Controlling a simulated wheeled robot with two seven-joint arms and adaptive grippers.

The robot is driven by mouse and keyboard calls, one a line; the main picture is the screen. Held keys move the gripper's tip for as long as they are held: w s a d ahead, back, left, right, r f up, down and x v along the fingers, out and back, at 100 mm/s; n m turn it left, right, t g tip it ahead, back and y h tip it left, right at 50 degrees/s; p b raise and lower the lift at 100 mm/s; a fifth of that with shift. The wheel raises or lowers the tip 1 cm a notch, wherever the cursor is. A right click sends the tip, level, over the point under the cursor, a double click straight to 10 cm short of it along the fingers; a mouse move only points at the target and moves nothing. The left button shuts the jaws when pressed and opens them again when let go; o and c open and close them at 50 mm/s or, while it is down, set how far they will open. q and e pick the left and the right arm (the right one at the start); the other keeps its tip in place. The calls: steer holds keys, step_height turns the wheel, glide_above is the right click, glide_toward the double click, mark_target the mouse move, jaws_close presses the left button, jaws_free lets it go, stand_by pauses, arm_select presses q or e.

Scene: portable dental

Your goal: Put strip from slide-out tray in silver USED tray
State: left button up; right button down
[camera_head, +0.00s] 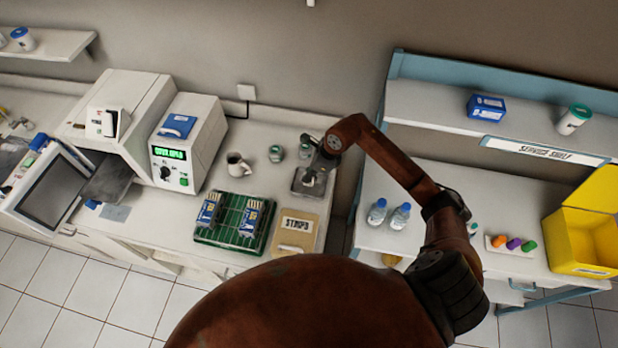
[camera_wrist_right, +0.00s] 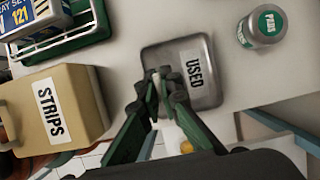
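The silver USED tray (camera_wrist_right: 208,99) lies on the counter below my right gripper in the wrist view; it also shows in the head view (camera_head: 297,190). My right gripper (camera_wrist_right: 161,76) is over the left part of this tray, its fingertips nearly together on a thin pale piece (camera_wrist_right: 165,86), which looks like the strip. I cannot tell whether the piece touches the tray. In the head view the right gripper (camera_head: 314,176) partly covers the tray. The dark slide-out tray (camera_head: 107,180) sticks out of the white machine at the left; I see no strip on it. My left gripper is not in view.
A tan STRIPS box (camera_head: 295,234) and a green rack (camera_head: 213,236) with blue-labelled packs stand close to the USED tray. A small jar (camera_wrist_right: 262,25) is beside it. A mug (camera_head: 238,165) stands behind the rack. A shelf unit with bottles (camera_head: 399,216) is at the right.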

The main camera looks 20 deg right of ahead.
steer(key=shift+w+d+f, duration=0.25)
steer(key=shift+w+f, duration=0.1)
steer(key=shift+f, duration=0.15)
steer(key=shift+w+d+f, duration=0.2)
steer(key=shift+w+f, duration=0.15)
steer(key=shift+f, duration=0.15)
step_height(320, 180, down, 2)
steer(key=shift+f+p, duration=0.1)
steer(key=shift+p, duration=0.5)
steer(key=shift+f, duration=0.45)
steer(key=shift+f, duration=0.15)
steer(key=c, duration=2.6)
jaws_free()
steer(key=o, duration=0.4)
steer(key=shift+o, duration=0.2)
